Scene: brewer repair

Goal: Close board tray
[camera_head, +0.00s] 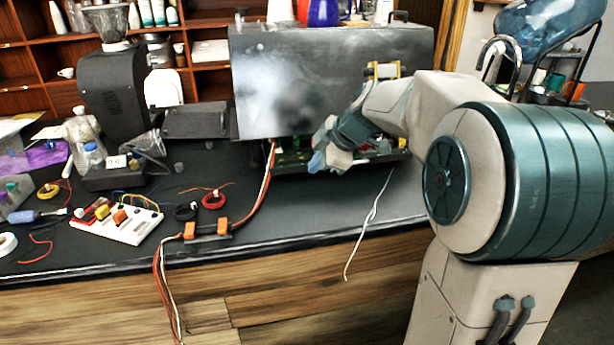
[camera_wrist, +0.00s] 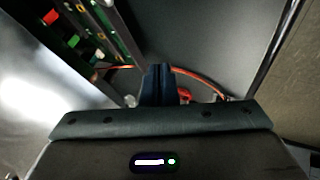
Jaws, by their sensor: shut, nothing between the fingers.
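The board tray (camera_head: 292,160) is at the bottom of the large grey metal machine (camera_head: 330,70) on the counter. It sticks out from under the front panel, and green circuit board parts show in it. In the wrist view the green board (camera_wrist: 88,38) with red and green parts is at the upper left. My gripper (camera_head: 318,160) is at the front of the tray, and my arm hides the tray's middle. Its fingers (camera_wrist: 160,82) are together and empty in the wrist view. I cannot tell whether they touch the tray.
Orange and white cables (camera_head: 262,190) run from the machine over the counter edge through orange connectors (camera_head: 205,230). A white wire (camera_head: 370,220) hangs over the front edge. A white block with knobs (camera_head: 118,218), wire spools and a black grinder (camera_head: 112,90) stand left.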

